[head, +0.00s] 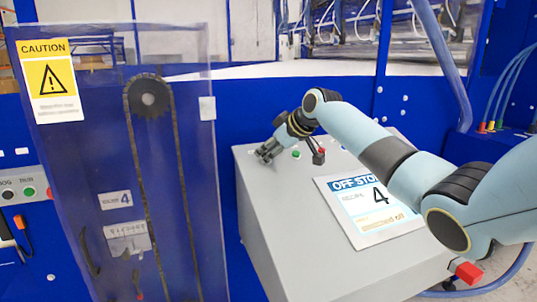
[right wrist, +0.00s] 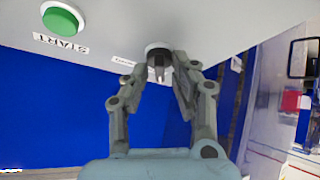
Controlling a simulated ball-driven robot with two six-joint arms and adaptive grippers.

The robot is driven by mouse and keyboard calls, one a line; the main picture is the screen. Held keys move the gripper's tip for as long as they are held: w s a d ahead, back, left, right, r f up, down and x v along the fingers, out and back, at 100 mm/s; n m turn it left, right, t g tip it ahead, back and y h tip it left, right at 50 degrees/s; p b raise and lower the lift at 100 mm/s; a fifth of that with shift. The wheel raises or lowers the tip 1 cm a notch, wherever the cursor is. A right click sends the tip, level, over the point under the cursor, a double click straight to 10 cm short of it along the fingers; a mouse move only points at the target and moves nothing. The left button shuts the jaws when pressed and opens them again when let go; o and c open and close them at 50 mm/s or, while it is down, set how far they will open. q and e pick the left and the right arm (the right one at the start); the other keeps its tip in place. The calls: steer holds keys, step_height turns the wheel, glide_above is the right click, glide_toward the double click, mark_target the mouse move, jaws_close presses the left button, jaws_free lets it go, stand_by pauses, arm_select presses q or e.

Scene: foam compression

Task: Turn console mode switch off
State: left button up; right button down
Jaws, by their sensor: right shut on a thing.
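The console (head: 290,215) is a grey box with a sloped top, in the middle of the head view. The mode switch (right wrist: 158,58) is a dark knob with a raised grip on a round base, near the console's edge in the right wrist view. My right gripper (right wrist: 161,72) has its two fingers on either side of the knob and is shut on it. In the head view the right gripper (head: 266,155) is at the console's far left corner and hides the switch. The switch's label is too small to read. My left gripper is not in view.
A green START button (right wrist: 62,18) sits beside the switch; it also shows in the head view (head: 296,154). An OFF-STOP sign (head: 370,205) lies on the console top. A clear guard panel (head: 85,150) with a chain and sprocket stands at the left.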

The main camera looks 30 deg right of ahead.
steer(key=shift+n+y+b, duration=0.3)
steer(key=shift+n, duration=0.7)
steer(key=c, duration=1.4)
jaws_free()
steer(key=v, duration=1.2)
steer(key=shift+w+d, duration=0.15)
steer(key=shift+d, duration=0.05)
